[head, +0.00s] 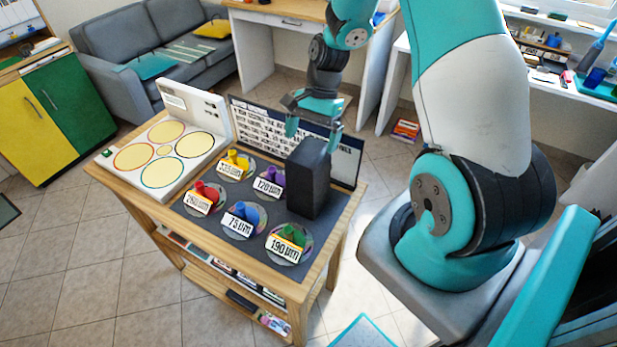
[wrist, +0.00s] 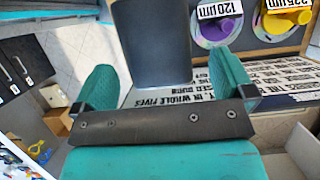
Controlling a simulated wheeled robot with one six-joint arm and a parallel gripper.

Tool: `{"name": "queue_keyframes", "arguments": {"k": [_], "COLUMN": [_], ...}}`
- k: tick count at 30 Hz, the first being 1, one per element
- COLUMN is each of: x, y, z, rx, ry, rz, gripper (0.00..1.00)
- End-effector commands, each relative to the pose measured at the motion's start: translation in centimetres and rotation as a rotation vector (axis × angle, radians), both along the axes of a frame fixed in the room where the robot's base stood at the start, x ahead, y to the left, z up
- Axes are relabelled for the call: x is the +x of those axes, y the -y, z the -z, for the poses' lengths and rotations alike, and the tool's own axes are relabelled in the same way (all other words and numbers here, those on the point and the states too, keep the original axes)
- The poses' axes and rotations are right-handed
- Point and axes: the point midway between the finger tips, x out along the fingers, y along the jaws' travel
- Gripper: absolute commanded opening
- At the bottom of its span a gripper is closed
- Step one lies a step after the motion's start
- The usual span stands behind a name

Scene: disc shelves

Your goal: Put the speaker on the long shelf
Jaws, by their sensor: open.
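The speaker looks to be the tall black box (head: 308,178) standing upright at the right back of the small wooden table. It also shows in the wrist view (wrist: 152,40), at the top middle. My gripper (head: 313,130) is open, with its teal fingers just above and around the top of the box in the head view. In the wrist view the gripper (wrist: 164,78) has one finger to each side of the box's line, and the gap looks empty. I cannot tell whether a finger touches the box. Which surface is the long shelf is unclear.
The wooden table (head: 135,195) holds several labelled discs with coloured knobs, a white panel with yellow circles (head: 165,150) and an upright lettered board (head: 258,128). A lower shelf (head: 195,273) holds flat items. A cluttered white desk (head: 545,60) stands at back right.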

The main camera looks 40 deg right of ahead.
Motion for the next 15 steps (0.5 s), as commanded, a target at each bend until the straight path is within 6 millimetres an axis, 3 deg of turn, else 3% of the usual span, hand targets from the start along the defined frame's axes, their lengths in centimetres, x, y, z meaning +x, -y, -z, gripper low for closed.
{"name": "queue_keyframes", "arguments": {"k": [5, 15], "x": [-0.4, -1.2], "y": [-0.5, -2.0], "z": [1.0, 4.9], "rx": [0.002, 0.001], "ry": [-0.004, -0.001], "rz": [-0.002, -0.003], "gripper": [1.00, 1.00]}}
